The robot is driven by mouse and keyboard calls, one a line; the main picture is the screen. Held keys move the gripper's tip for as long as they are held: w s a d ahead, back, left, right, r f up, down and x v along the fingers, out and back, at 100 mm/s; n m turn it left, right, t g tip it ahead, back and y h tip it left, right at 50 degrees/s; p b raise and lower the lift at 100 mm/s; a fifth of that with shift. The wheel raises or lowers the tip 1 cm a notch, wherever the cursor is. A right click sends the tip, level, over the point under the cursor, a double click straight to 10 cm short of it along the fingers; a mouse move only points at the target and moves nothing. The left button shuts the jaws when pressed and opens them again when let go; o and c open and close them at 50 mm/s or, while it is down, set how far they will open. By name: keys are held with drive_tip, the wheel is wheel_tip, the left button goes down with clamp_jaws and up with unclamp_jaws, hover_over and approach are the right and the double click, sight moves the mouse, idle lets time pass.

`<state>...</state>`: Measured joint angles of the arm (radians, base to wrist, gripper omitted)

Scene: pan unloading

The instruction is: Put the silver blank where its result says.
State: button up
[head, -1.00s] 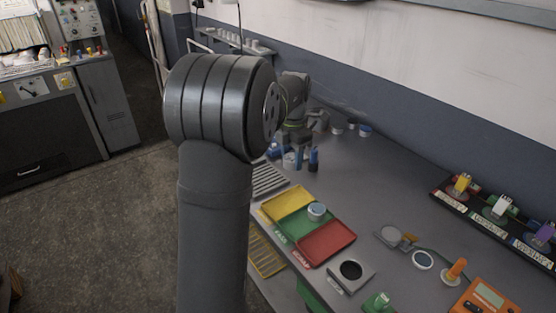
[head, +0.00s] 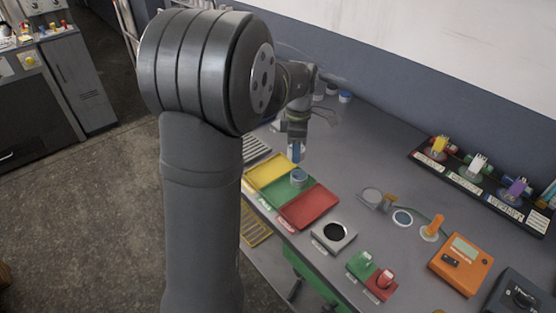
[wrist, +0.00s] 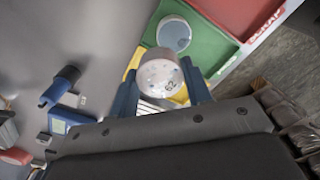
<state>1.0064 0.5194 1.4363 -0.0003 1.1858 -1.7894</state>
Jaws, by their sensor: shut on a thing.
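My gripper (wrist: 161,92) is shut on the silver blank (wrist: 160,75), a short round metal piece with small dark markings on its end face. In the head view my gripper (head: 297,152) is above the far side of the trays. The blank cannot be made out there. A yellow tray (head: 265,170), a green tray (head: 283,194) and a red tray (head: 312,206) stand side by side. A round piece with a blue top (head: 299,176) sits in the green tray. The red tray's label in the wrist view (wrist: 266,28) appears to read SCRAP.
A grey block with a dark round hole (head: 334,233) stands right of the red tray. Green and red button units (head: 372,275) and an orange meter (head: 461,264) stand farther right. A black rack (head: 470,188) lines the wall. The bench behind the trays is mostly clear.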

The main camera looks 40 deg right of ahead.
hover_over(280, 166)
wheel_tip(280, 166, down, 4)
drive_tip(key=shift+r, duration=0.2)
drive_tip(key=shift+f, duration=1.95)
drive_tip(key=shift+f, duration=0.15)
drive_tip(key=o, duration=0.9)
wheel_tip(280, 166, up, 12)
drive_tip(key=shift+r, duration=0.15)
